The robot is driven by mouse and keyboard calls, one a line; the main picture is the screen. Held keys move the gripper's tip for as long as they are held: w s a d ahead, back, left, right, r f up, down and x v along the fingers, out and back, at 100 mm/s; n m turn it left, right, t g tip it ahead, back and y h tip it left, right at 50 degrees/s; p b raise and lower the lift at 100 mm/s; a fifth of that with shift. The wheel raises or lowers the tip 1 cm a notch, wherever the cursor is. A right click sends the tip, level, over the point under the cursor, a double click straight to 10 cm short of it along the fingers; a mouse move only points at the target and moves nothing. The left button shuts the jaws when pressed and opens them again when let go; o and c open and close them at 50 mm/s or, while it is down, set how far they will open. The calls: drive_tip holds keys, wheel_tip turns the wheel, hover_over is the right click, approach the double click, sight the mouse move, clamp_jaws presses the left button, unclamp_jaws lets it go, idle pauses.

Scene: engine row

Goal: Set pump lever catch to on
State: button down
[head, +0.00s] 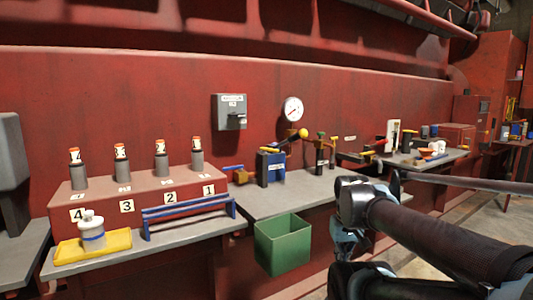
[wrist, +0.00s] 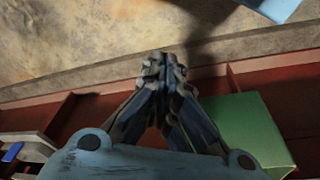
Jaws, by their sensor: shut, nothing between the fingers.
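A lever with a yellow knob (head: 303,133) rises to the right from a blue-fronted block (head: 270,168) on the grey bench, below a round gauge. Beside the block on its left is a small brass-coloured piece (head: 241,177) with a blue-and-red handle. I cannot tell which part is the pump lever catch, nor its setting. My gripper is shut and empty in the wrist view (wrist: 165,65), pointing over the floor in front of the red bench base. In the head view it is mostly hidden behind my dark arm, low and to the right of the lever.
A green bin (head: 283,245) hangs at the bench front; it also shows right of my gripper in the wrist view (wrist: 240,130). A blue rail (head: 188,207), yellow tray (head: 93,247) and numbered red box (head: 125,190) stand left. More levers (head: 320,152) stand right.

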drive_tip(key=w+a+r+n+t+h, duration=0.15)
drive_tip(key=w+a+r+n, duration=0.25)
drive_tip(key=w+r+n, duration=0.5)
drive_tip(key=w+a+r+n+h, duration=0.2)
drive_tip(key=w+a+r+n, duration=0.3)
drive_tip(key=w+r, duration=0.5)
drive_tip(key=n+t+h, duration=0.1)
drive_tip(key=n+t, duration=0.3)
drive_tip(key=n, duration=1)
approach(269, 150)
drive_tip(key=s+a, duration=0.4)
drive_tip(key=s, duration=0.3)
drive_tip(key=w+d+f, duration=0.6)
drive_tip(key=w, duration=0.3)
drive_tip(key=shift+d, duration=0.3)
drive_tip(key=shift+a+f, duration=0.15)
